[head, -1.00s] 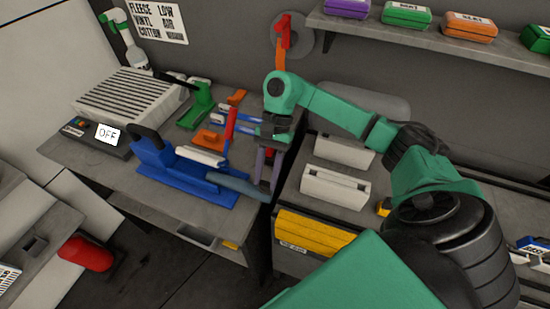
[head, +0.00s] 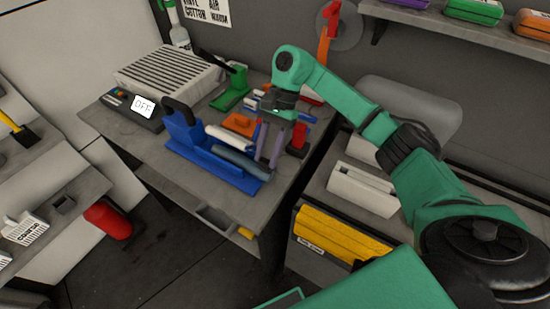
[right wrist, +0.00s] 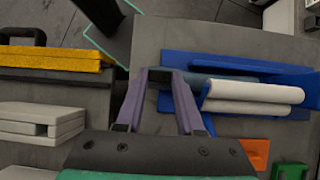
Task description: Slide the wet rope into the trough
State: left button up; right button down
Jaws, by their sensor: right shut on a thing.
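The wet rope appears to be the thick grey-blue roll (head: 243,161); it lies along the front of the blue trough (head: 208,166). A white roll (head: 226,138) lies just behind it. My right gripper (head: 268,162) has its purple fingers pointing down at the roll's right end, shut on it. In the right wrist view, the fingertips (right wrist: 162,76) close around a dark end, and the grey-blue roll (right wrist: 236,78) runs right along the trough (right wrist: 212,58), partly hidden by the white roll (right wrist: 252,92). My left gripper is not in view.
A slatted grey box (head: 172,78) and an OFF sign (head: 145,106) stand at the bench's left. Green (head: 230,95) and orange (head: 240,124) tools lie behind the trough. Right of the bench are a yellow-topped case (head: 325,233) and white blocks (head: 364,188).

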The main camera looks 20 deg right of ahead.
aim_at(255, 148)
jog(key=shift+w+a+b, duration=0.35)
jog(key=shift+w+a, duration=0.15)
jog(key=shift+w, duration=0.2)
jog(key=shift+w+a+b, duration=0.3)
jog(key=shift+w+a, duration=0.2)
jog(key=shift+w, duration=0.2)
jog(key=shift+c, duration=2.3)
grip_release()
jog(key=p+v, duration=0.3)
jog(key=v, duration=1.1)
jog(key=shift+r, duration=0.35)
jog(key=shift+w, duration=0.1)
jog(key=shift+d+p, duration=0.1)
jog(key=shift+p, duration=0.2)
